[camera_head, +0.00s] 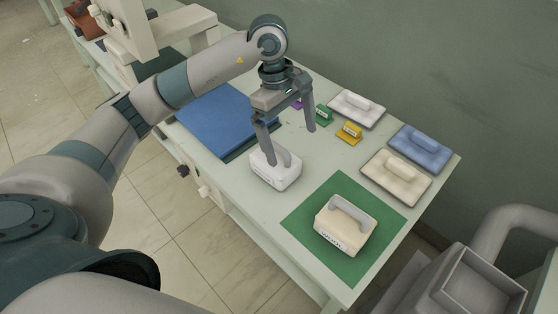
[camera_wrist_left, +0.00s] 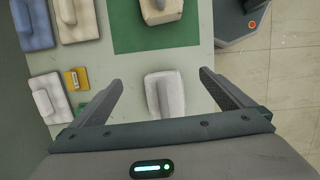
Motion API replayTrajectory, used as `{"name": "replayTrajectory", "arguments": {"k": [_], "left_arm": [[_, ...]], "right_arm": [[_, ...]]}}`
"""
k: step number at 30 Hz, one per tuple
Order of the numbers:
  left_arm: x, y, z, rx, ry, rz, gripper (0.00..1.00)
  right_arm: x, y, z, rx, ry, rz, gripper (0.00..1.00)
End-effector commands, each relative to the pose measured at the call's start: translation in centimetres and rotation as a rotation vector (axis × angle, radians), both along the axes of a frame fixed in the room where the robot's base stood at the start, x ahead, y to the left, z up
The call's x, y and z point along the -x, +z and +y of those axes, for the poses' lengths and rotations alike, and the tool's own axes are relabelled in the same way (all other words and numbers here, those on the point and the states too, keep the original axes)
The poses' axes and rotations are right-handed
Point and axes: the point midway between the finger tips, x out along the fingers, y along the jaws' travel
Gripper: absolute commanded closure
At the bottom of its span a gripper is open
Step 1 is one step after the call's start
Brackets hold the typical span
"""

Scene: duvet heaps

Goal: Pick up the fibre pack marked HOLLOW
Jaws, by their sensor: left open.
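A white pack (camera_head: 273,172) with a raised handle stands on the pale table, and it also shows in the left wrist view (camera_wrist_left: 165,96). I cannot read any marking on it. A cream pack (camera_head: 345,232) with a grey handle sits on the green mat (camera_head: 302,219); the small dark lettering on its front is not clear to me. My left gripper (camera_head: 289,138) is open and empty, pointing down just above the white pack, with its fingers spread to either side of the handle in the wrist view. My right gripper is not in view.
Pads in white (camera_head: 356,109), blue (camera_head: 420,149) and cream (camera_head: 396,176) lie along the wall side. Small green (camera_head: 323,116) and yellow (camera_head: 349,133) label blocks stand near them. A blue folded sheet (camera_head: 222,122) lies left of the gripper. A sewing machine stands further left.

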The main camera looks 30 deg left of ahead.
Motion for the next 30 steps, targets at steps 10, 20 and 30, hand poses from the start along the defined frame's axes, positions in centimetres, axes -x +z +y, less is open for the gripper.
{"name": "replayTrajectory", "arguments": {"k": [10,20,30], "left_arm": [[-1.3,1.5,6.7,-0.246,0.008,-0.030,0.00],[-1.3,1.3,6.6,-0.243,0.007,-0.029,0.00],[-1.2,-1.4,6.6,-0.241,0.006,-0.023,0.00]], "right_arm": [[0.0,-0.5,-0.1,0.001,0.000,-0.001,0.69],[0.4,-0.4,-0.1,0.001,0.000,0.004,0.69],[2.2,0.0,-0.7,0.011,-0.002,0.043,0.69]]}}
